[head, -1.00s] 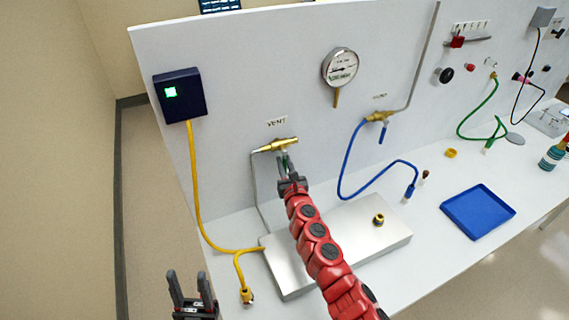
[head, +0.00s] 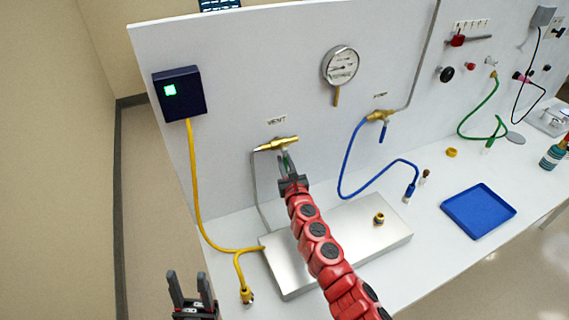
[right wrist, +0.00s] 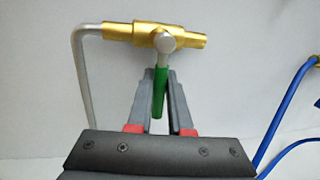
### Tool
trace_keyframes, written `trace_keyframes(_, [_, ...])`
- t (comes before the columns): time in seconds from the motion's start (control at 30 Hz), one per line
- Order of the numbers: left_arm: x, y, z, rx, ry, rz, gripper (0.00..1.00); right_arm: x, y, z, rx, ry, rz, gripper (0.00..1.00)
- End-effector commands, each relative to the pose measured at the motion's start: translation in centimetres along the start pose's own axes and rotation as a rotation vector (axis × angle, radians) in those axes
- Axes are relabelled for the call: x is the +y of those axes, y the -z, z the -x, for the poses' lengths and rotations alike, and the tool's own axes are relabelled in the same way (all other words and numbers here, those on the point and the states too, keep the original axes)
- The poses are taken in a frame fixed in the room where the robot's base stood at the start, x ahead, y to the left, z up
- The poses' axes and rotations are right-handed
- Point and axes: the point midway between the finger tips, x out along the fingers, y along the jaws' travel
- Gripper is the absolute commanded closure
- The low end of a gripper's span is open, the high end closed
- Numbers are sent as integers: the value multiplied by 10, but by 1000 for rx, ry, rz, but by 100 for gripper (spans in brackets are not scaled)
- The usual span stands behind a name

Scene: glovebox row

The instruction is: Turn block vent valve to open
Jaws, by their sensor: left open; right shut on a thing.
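The brass vent valve (head: 284,143) is on the white panel under the "VENT" label (head: 277,121). It also shows close up in the right wrist view (right wrist: 120,32), with its body lying nearly level. Its green handle (right wrist: 159,100) hangs down from the round grey stem, across the body. My right gripper (head: 287,160), on the red arm, is shut on this handle from below. In the right wrist view its fingers (right wrist: 160,78) stand on either side of the handle. In the head view the fingers mostly hide the handle. My left gripper (head: 190,290) is open and empty at the lower left.
A metal block (head: 310,270) lies below, partly behind my right arm. A pressure gauge (head: 341,66) and a second valve (head: 380,115) with a blue hose (head: 342,176) are to the right. A yellow cable (head: 194,190) runs down at left. A blue tray (head: 478,211) is on the bench.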

Motion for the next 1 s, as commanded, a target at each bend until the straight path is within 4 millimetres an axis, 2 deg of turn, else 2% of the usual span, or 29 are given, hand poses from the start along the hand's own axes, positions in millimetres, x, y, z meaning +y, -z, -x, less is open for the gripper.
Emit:
trace_keyframes(0.23, [1,-4,21,0,0,0,50,-5,4,-1,-31,-4,156,100])
trace_keyframes(0.6, [2,-8,49,0,0,0,50,-18,0,-4,-83,0,415,100])
trace_keyframes(1.0, [3,-10,62,0,0,0,50,-24,-6,-5,-110,1,550,100])
